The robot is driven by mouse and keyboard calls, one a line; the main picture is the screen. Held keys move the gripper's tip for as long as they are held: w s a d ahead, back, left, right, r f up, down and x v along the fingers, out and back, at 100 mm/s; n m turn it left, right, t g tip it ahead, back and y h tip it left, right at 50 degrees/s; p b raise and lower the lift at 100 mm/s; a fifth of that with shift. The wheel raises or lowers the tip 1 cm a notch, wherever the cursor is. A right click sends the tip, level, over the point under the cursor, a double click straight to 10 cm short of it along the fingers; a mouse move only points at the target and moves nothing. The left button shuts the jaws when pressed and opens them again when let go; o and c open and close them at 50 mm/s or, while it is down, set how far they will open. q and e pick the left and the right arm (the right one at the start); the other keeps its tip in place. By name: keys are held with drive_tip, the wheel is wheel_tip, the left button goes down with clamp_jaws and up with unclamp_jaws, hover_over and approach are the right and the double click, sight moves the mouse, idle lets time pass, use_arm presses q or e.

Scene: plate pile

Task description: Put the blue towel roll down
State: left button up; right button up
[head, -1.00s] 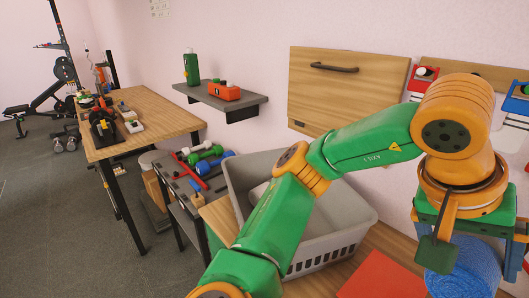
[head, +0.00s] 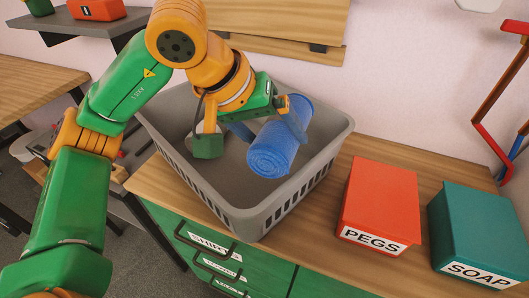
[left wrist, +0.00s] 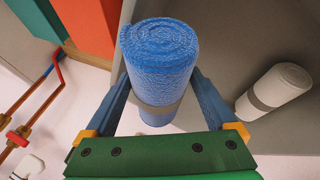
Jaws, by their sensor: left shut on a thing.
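The blue towel roll (head: 272,154) is held in my left gripper (head: 270,127) over the grey basket (head: 250,222), within its rim in the head view. I cannot tell whether it touches the basket floor. In the left wrist view the blue towel roll (left wrist: 158,60) sits between the two fingers, with a grey band around its lower part. A white roll (left wrist: 275,88) with a grey band is in the basket beside it. My left gripper is shut on the blue roll. My right gripper is not in view.
The basket stands on a wooden counter (head: 318,230) above green drawers. A red PEGS box (head: 380,198) and a teal SOAP box (head: 480,225) stand to its right. A wall shelf (head: 85,25) is at upper left.

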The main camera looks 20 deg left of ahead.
use_arm(q)
drive_tip(key=f, duration=0.4)
drive_tip(key=shift+a+f, duration=0.1)
drive_tip(key=shift+a, duration=0.1)
drive_tip(key=shift+d, duration=0.1)
drive_tip(key=shift+f+b, duration=0.6)
drive_tip(key=shift+b, duration=0.25)
drive_tip(key=o, duration=1.2)
drive_tip(key=shift+r+p, duration=0.9)
drive_tip(key=v, duration=1.1)
drive_tip(key=shift+s+r, duration=0.2)
drive_tip(key=shift+s, duration=0.05)
drive_tip(key=shift+a+r+p, duration=0.1)
drive_tip(key=shift+a+p, duration=0.1)
drive_tip(key=shift+p, duration=0.15)
